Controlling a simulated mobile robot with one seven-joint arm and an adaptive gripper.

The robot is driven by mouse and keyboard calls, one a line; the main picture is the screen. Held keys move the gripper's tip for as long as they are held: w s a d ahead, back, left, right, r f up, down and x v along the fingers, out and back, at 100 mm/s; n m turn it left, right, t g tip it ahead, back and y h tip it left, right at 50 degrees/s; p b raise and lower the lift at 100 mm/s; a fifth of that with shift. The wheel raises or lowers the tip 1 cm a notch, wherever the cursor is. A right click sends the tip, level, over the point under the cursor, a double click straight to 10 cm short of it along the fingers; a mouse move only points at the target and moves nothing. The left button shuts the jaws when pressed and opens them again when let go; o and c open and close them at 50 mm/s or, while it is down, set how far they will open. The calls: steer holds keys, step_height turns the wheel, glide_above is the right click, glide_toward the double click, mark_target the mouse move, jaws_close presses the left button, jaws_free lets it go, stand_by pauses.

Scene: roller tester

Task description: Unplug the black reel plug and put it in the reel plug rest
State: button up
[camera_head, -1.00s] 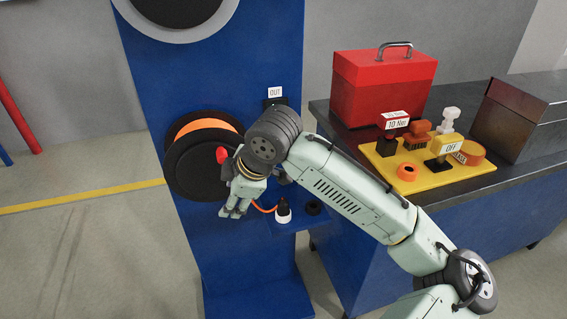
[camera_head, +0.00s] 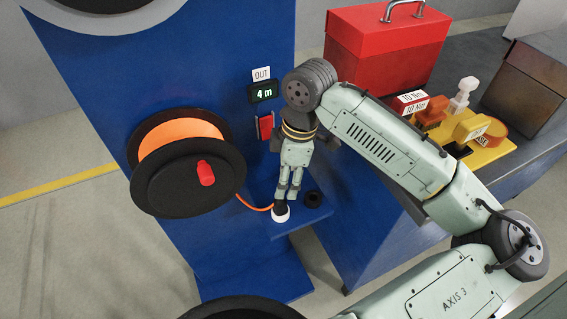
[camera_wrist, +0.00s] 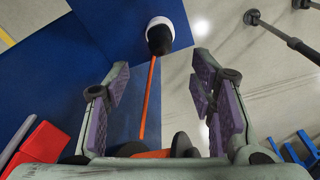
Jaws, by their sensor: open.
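The black reel plug (camera_head: 280,206) stands upright on a white round base on the small blue shelf, with the orange cable running to it from the reel. It also shows in the wrist view (camera_wrist: 160,41), ahead of the fingers and with its white base beyond it. My gripper (camera_head: 288,198) points down just above the plug. In the wrist view my gripper (camera_wrist: 160,85) is open, with the cable running between its purple pads and nothing gripped. A black ring (camera_head: 312,198), which looks like the reel plug rest, sits on the shelf just right of the plug.
The black cable reel (camera_head: 160,190) with a red knob (camera_head: 206,173) stands left of my gripper. The blue panel carries a "4 m" display (camera_head: 264,92) and a red part (camera_head: 265,128). A dark bench (camera_head: 465,178) with a red toolbox (camera_head: 375,60) is at right.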

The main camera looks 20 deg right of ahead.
mark_target(280, 200)
steer(key=f, duration=0.3)
steer(key=a+f, duration=0.1)
steer(key=f, duration=0.2)
steer(key=f+p, duration=0.1)
steer(key=f, duration=0.2)
steer(key=shift+w+a, duration=0.15)
steer(key=shift+w, duration=0.05)
jaws_close()
stand_by(0.8)
steer(key=shift+r+p, duration=0.5)
steer(key=shift+r, duration=0.2)
stand_by(0.3)
steer(key=c, duration=0.6)
jaws_free()
jaws_close()
